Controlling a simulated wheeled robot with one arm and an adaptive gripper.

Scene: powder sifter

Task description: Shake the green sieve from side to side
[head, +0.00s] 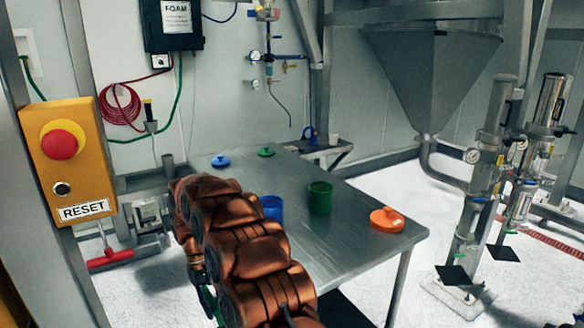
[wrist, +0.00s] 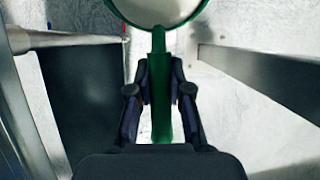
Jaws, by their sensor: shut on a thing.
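The green sieve (wrist: 158,26) is at the top of the wrist view, cut off by the frame edge. Its round rim encloses a pale, whitish inside; I cannot tell whether that is powder, mesh or floor. Its straight green handle runs down toward my wrist. My gripper (wrist: 159,88) is shut on this handle, one finger on each side.
The steel table (head: 345,248) holds a blue cup (head: 272,208), a green cup (head: 320,198), an orange lidlike piece (head: 386,220), a blue lid (head: 220,161) and a green lid (head: 266,152). A yellow reset box (head: 70,160) stands close at left. A hopper (head: 432,80) stands behind.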

